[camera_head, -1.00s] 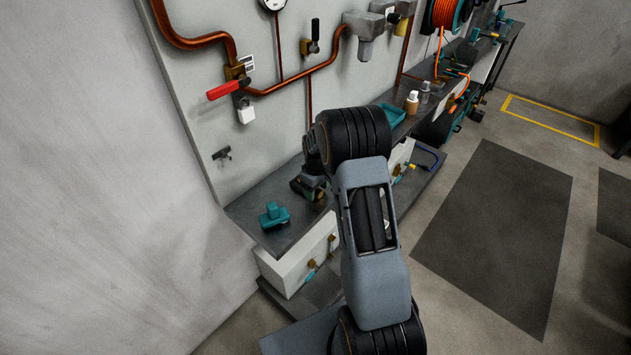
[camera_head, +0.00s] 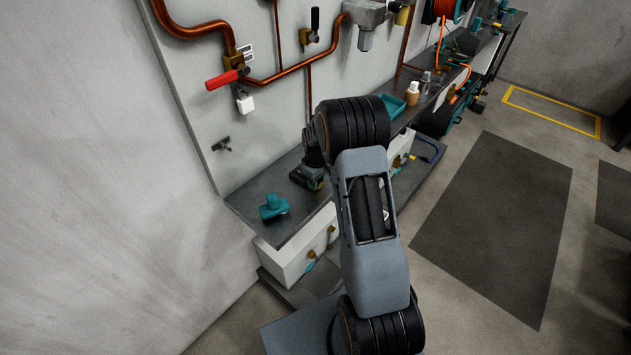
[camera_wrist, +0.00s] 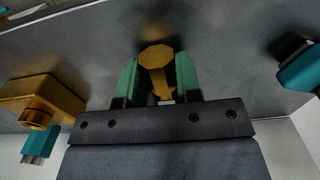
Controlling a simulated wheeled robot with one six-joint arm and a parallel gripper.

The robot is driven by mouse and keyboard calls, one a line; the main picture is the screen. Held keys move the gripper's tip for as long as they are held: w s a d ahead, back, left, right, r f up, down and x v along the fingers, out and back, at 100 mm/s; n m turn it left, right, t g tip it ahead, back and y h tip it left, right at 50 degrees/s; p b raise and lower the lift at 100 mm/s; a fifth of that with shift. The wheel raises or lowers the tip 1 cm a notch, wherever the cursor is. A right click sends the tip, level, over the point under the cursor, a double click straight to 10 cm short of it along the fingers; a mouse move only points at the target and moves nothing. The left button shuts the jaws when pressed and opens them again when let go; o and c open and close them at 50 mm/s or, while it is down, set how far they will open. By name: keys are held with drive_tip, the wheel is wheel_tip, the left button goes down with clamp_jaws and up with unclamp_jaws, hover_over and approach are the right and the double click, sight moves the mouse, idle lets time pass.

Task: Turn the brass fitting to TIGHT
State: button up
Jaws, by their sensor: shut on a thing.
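In the wrist view a brass fitting (camera_wrist: 157,58) with a many-sided head stands between the two green fingers of my gripper (camera_wrist: 158,80). The fingers are on both sides of it and shut on it. Its lower part runs down between the fingers and is partly hidden. No TIGHT marking is readable. In the head view my arm covers the gripper and the held fitting.
A brass block (camera_wrist: 40,98) with a teal tip (camera_wrist: 40,143) lies left of my gripper, and a teal part (camera_wrist: 300,70) lies right. In the head view a teal object (camera_head: 273,207) sits on the bench (camera_head: 255,190). A red-handled valve (camera_head: 222,79) is on the wall panel.

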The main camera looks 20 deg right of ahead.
drive_tip(key=o, duration=0.3)
drive_tip(key=c, duration=0.4)
drive_tip(key=shift+s, duration=0.1)
drive_tip(key=shift+s+d, duration=0.3)
drive_tip(key=shift+s, duration=0.3)
drive_tip(key=shift+s+d, duration=0.3)
drive_tip(key=shift+s, duration=0.25)
drive_tip(key=shift+s, duration=0.1)
